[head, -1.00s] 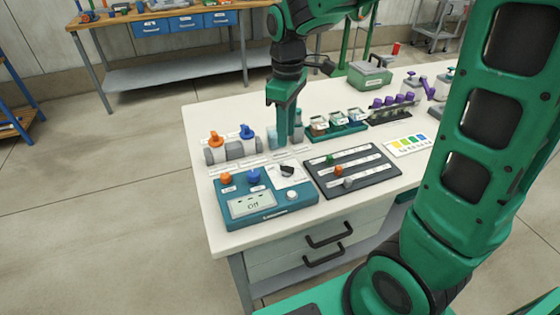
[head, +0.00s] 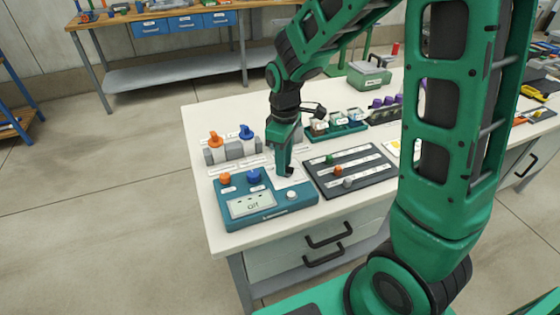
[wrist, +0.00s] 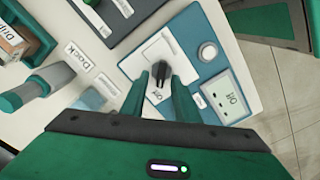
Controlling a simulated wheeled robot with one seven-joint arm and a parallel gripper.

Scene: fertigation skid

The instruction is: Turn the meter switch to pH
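The meter (head: 268,215) is a teal box at the front left of the bench, and its screen (wrist: 228,97) reads "Off". Its switch (wrist: 161,72) is a black knob on a white plate (wrist: 142,62); the "Off" label shows at its lower end in the wrist view. My gripper (wrist: 160,82) points down over the switch, with its green fingers spread on either side of the knob's lower part. Small gaps seem to show between knob and fingers. In the head view my gripper (head: 285,172) hides most of the switch.
Beside the switch are a round light button (head: 291,195) and orange and blue knobs (head: 254,176). A dark slider panel (head: 348,171) lies to the right. Two capped probes (head: 231,146) stand behind the meter, and a green vial rack (head: 338,130) stands further back.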

